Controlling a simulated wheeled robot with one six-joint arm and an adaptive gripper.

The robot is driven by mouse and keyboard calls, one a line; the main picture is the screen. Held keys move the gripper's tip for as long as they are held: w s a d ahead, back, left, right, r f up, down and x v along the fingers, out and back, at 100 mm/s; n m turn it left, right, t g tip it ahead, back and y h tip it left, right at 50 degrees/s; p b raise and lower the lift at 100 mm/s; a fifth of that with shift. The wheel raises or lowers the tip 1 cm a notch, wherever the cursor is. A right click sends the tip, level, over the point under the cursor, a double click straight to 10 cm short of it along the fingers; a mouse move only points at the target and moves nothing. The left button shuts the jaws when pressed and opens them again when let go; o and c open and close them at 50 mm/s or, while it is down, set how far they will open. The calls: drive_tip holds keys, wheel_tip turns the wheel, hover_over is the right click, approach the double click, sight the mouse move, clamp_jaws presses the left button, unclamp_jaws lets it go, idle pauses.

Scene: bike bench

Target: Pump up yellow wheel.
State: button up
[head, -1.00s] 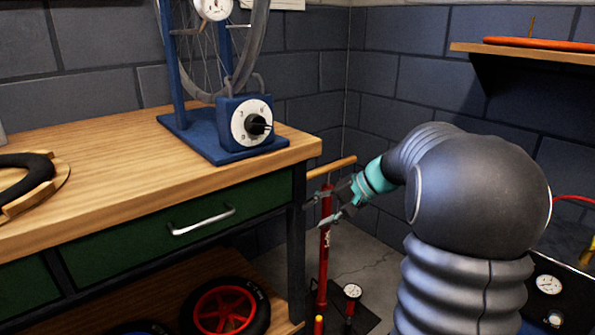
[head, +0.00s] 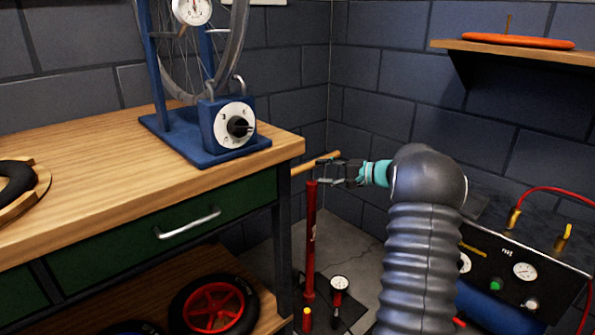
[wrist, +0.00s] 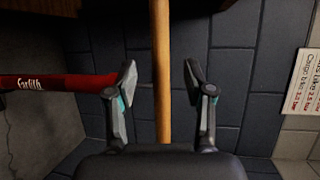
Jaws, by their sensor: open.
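A red floor pump (head: 310,245) stands upright on the floor beside the bench, with a wooden crossbar handle (head: 302,166) on top. My gripper (head: 322,171) is at the handle, fingers open. In the wrist view, the handle (wrist: 161,95) runs between the two spread fingers of my gripper (wrist: 160,72), with a gap on each side. The red barrel (wrist: 55,82) shows to the left there. The pump's gauge (head: 339,283) is at its foot. A wheel with a red rim (head: 215,308) lies on the lower shelf. I see no yellow wheel.
The workbench (head: 75,150) with its green drawer (head: 120,245) is close left of the pump. A blue truing stand (head: 190,145) is on it. A black compressor panel (head: 500,270) with a red hose (head: 545,190) is at right. A shelf (head: 480,48) hangs above.

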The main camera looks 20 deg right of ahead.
sight(302, 171)
drive_tip(key=x, duration=0.9)
drive_tip(key=shift+a+p, duration=0.1)
drive_tip(key=shift+p, duration=0.3)
clamp_jaws()
